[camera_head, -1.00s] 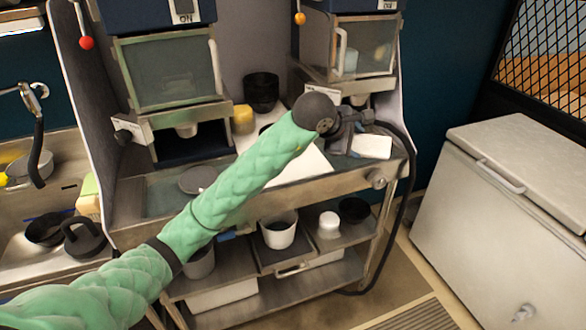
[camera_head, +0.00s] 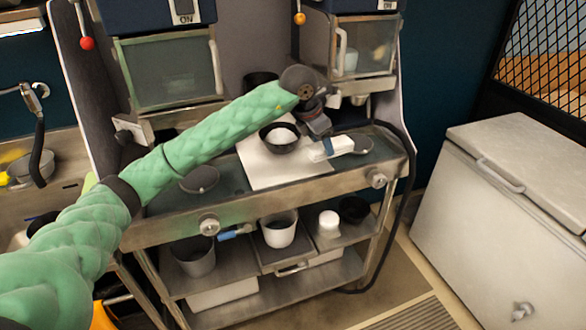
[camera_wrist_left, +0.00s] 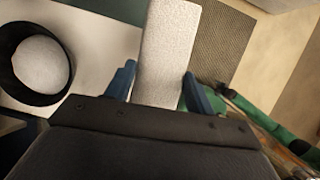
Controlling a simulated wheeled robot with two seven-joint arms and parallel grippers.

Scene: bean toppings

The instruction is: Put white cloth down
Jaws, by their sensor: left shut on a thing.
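The white cloth (camera_head: 331,148) looks like a flat, white, folded block. My left gripper (camera_head: 318,146) is shut on one end of it, over the right part of the steel counter. In the left wrist view the cloth (camera_wrist_left: 167,50) sticks out forward between the blue fingertips (camera_wrist_left: 158,88). I cannot tell whether the cloth touches the counter. My right gripper is not in view.
A black bowl with white contents (camera_head: 280,138) stands on a white sheet (camera_head: 262,175), left of the cloth. A round grey lid (camera_head: 199,180) lies further left. A dark disc (camera_head: 358,145) lies right of the cloth. A white chest (camera_head: 505,190) stands at right.

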